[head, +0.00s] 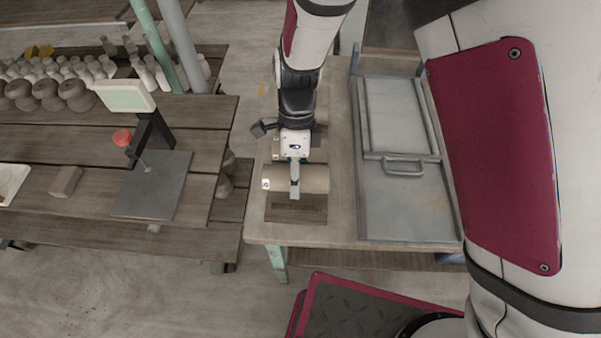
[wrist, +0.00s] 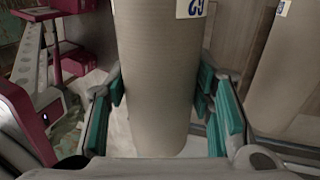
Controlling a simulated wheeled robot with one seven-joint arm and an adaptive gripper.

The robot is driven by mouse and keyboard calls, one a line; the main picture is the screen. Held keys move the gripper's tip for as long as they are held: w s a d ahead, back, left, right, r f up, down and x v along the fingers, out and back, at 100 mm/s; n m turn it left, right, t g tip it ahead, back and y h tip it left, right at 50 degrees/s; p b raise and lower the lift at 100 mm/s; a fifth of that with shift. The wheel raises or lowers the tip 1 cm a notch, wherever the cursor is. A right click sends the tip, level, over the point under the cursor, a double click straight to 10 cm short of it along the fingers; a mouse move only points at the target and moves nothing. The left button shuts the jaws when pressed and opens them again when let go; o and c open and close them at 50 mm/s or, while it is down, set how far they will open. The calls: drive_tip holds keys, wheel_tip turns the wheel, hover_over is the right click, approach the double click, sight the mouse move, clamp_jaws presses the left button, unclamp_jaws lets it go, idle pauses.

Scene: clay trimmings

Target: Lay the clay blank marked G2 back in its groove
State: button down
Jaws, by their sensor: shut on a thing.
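My gripper (head: 295,180) is shut around the middle of a grey-brown clay blank (head: 316,179), a thick cylinder lying level and pointing left-right. A white tag (head: 265,184) is on its left end. In the wrist view the blank (wrist: 158,85) fills the space between my teal finger pads (wrist: 160,105); its tag (wrist: 190,8) has blue marks that look like G2 upside down. A dark wooden board (head: 297,214) lies under and in front of the blank. The groove is hidden, and I cannot tell how far the blank is above the board.
A second blank (wrist: 292,85) with a tag lies to the right in the wrist view. A metal tray (head: 400,205) with a handled lid is right of the board. On the left, a slatted bench (head: 60,120) holds a scale (head: 152,185) and several clay pieces. Bare tabletop (head: 340,225) lies between board and tray.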

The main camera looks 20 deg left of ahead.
sight(297, 202)
drive_tip(key=shift+w+f+b, duration=0.1)
drive_tip(key=shift+f+b, duration=1.75)
drive_tip(key=shift+f, duration=1)
drive_tip(key=shift+s+d+f, duration=0.1)
drive_tip(key=shift+s+f, duration=0.15)
drive_tip(key=shift+f, duration=0.4)
drive_tip(key=c, duration=0.5)
unclamp_jaws()
drive_tip(key=shift+w, duration=0.1)
drive_tip(key=shift+w+r, duration=0.1)
